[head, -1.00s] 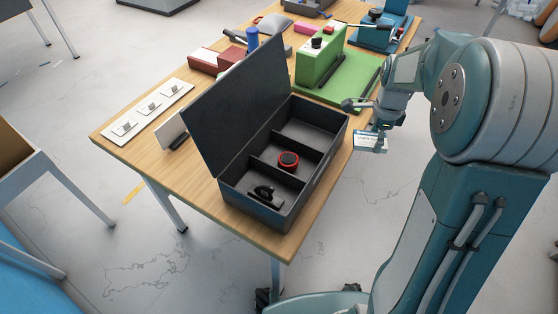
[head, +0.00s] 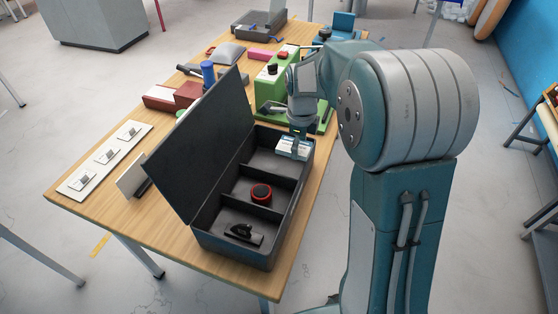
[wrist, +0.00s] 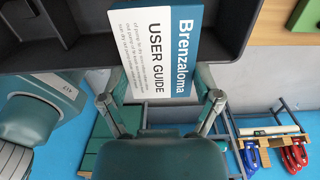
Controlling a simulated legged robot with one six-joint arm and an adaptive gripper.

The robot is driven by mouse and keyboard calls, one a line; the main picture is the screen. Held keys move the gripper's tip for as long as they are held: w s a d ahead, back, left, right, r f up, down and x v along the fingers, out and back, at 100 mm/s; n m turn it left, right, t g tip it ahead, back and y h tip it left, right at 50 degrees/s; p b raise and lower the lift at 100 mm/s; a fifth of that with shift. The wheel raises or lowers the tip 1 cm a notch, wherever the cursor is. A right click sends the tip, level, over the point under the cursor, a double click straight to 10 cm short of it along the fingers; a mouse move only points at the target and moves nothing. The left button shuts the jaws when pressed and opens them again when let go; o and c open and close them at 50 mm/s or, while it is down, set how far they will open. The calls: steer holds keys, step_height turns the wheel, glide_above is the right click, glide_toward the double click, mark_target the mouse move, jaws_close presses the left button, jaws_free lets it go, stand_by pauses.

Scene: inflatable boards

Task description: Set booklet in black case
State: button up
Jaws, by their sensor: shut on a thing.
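The booklet (head: 293,148) is white with a blue part and reads "Brenzaloma USER GUIDE" in the wrist view (wrist: 158,45). My gripper (head: 299,127) is shut on its edge; the fingers also show in the wrist view (wrist: 160,97). The black case (head: 232,252) stands open on the table, lid raised at left. The booklet is at the far compartment, near the right wall; I cannot tell whether it touches the case. The middle compartment holds a red-and-black round piece (head: 261,193). The near compartment holds a black piece (head: 243,233).
A green device (head: 270,90) stands just behind the case. A white strip with several switches (head: 106,160) lies left on the wooden table (head: 82,202). A blue cylinder (head: 208,73), red boxes (head: 160,97) and a grey tray (head: 258,24) are farther back.

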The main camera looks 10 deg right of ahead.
steer(key=w+a+f, duration=0.1)
steer(key=f, duration=0.1)
steer(key=w+a+f, duration=0.1)
steer(key=w+f, duration=0.1)
steer(key=w+a+f, duration=0.1)
steer(key=w+f, duration=0.1)
steer(key=shift+w+f, duration=0.15)
steer(key=shift+w, duration=0.1)
steer(key=shift+w+a+f, duration=0.1)
steer(key=shift+w+f, duration=0.05)
steer(key=shift+f, duration=1.55)
steer(key=shift+f, duration=0.6)
steer(key=o, duration=1)
